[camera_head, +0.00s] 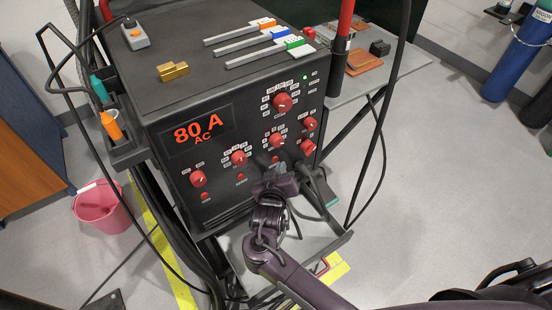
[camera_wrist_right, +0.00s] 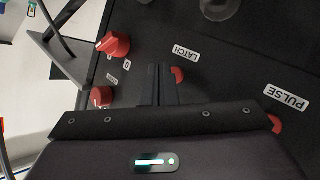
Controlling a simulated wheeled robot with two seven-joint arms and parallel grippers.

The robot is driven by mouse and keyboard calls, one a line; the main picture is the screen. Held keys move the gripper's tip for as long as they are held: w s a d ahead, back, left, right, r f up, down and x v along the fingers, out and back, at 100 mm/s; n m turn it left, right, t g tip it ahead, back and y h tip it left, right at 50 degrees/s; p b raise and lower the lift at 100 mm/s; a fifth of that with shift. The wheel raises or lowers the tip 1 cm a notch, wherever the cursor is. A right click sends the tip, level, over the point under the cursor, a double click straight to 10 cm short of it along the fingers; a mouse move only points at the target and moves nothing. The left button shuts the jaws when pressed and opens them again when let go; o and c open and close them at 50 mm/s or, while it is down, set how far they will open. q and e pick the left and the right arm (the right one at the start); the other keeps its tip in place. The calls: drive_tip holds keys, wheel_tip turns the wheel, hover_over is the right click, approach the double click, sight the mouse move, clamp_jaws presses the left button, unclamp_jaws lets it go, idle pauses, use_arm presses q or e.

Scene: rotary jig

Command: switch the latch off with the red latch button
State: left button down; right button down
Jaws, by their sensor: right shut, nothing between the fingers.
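The black machine (camera_head: 225,130) has a front panel with an orange "80 A AC" readout (camera_head: 203,130). In the right wrist view, the red latch button (camera_wrist_right: 178,75) lies beside the LATCH label (camera_wrist_right: 185,53), partly hidden by my right gripper (camera_wrist_right: 158,72). The fingers are shut and empty, with their tips close to the button; I cannot tell whether they touch it. In the head view, my right gripper (camera_head: 272,170) is low on the panel, and a small red button (camera_head: 275,159) shows just above it. My left gripper is not in view.
Another red button (camera_wrist_right: 274,123) sits by the PULSE label (camera_wrist_right: 287,96). Red knobs (camera_head: 283,102) and (camera_head: 307,147) crowd the panel's right side. Dark cables hang at the lower right of the machine. A pink bucket (camera_head: 100,210) stands on the floor at left.

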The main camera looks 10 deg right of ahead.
drive_tip(key=s+p, duration=0.1)
drive_tip(key=s, duration=0.1)
drive_tip(key=s+d+p, duration=0.1)
drive_tip(key=p, duration=0.1)
drive_tip(key=s+d+p, duration=0.1)
drive_tip(key=s, duration=0.1)
drive_tip(key=shift+s, duration=0.3)
idle(0.5)
